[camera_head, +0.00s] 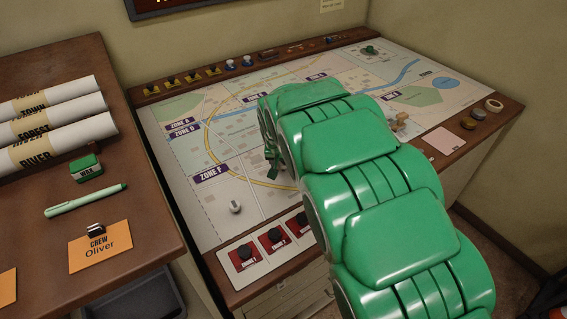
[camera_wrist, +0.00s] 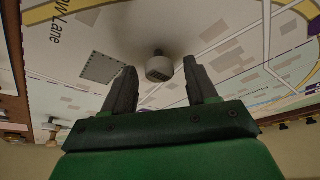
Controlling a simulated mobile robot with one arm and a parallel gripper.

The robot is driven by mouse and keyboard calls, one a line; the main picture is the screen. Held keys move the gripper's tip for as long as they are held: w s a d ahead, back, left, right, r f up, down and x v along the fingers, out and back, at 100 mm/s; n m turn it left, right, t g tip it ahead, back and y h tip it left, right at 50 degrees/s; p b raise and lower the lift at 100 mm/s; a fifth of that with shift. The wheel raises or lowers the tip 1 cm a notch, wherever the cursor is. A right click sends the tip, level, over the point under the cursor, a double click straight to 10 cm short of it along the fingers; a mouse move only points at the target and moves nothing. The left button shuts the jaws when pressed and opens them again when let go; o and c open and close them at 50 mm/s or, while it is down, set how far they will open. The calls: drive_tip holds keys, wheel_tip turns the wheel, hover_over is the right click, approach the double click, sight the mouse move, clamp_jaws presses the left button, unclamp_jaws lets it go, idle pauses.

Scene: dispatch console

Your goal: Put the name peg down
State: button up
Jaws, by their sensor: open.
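My gripper (camera_wrist: 159,75) is open, its two dark fingers spread apart in the wrist view. A small pale round peg (camera_wrist: 158,67) with dark marks on its face stands on the map between and just beyond the fingertips, with gaps on both sides. I take it to be the name peg, though its lettering is not readable. In the head view my green arm reaches over the map board (camera_head: 185,150) and hides most of my gripper. A white peg (camera_head: 235,206) stands near the Zone F label; I cannot tell if it is the same one.
Red switches (camera_head: 273,239) line the board's front edge. Knobs and yellow-black items (camera_head: 192,76) line the back. A tape roll (camera_head: 494,105) and a pink note (camera_head: 445,141) lie at the right. The left desk holds map rolls (camera_head: 60,140), a green pen (camera_head: 86,201) and a crew card (camera_head: 101,246).

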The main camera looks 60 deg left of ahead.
drive_tip(key=v, duration=1)
drive_tip(key=shift+d+r, duration=0.15)
drive_tip(key=shift+r, duration=0.15)
